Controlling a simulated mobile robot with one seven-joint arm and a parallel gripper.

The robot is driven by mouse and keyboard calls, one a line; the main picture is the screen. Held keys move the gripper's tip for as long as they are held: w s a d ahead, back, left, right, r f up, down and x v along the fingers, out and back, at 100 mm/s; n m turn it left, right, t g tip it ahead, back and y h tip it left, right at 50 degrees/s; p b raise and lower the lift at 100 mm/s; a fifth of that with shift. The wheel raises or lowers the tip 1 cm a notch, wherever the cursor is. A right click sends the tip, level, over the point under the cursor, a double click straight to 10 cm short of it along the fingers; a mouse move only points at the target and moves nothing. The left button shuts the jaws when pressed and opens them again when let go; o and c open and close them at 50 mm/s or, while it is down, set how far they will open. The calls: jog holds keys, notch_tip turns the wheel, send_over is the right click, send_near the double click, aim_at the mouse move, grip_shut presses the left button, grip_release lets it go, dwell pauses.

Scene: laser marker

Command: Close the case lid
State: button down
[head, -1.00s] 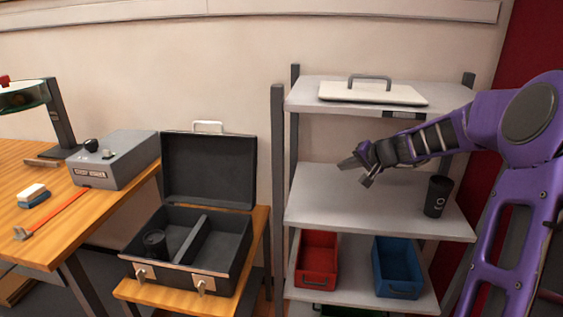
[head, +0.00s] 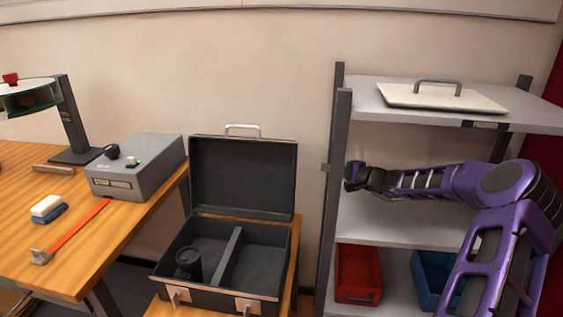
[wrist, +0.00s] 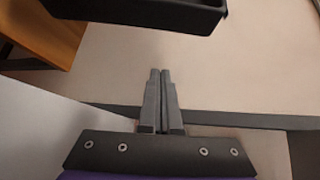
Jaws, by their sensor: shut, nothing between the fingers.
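The dark case (head: 222,303) stands open on a low wooden stand. Its lid (head: 243,177) is raised upright at the back, with a pale handle on top. Inside, a divider splits the case, and a black cylindrical cup (head: 188,262) stands in the left compartment. Two latches are on the front. My gripper (head: 350,177) is at the shelf's left post, right of the lid and apart from it. In the wrist view my gripper (wrist: 160,72) is shut and empty, its fingers together. A dark edge (wrist: 140,14), likely part of the case, shows at the top there.
The shelf unit (head: 400,225) stands right of the case, holding a white panel with a handle (head: 442,97), a red bin (head: 358,273) and a blue bin (head: 430,275). The wooden table (head: 75,225) at left carries a grey box (head: 137,167).

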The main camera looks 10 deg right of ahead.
jog(key=x, duration=1.1)
jog(key=shift+m, duration=0.3)
jog(key=shift+s+a+r, duration=0.2)
jog(key=shift+s+a, duration=0.05)
jog(key=shift+s, duration=0.35)
jog(key=shift+s+a+r, duration=0.25)
jog(key=shift+s+a, duration=0.05)
jog(key=shift+s, duration=0.3)
jog(key=shift+s+a+r, duration=0.2)
jog(key=shift+s+a, duration=0.05)
jog(key=shift+s, duration=0.3)
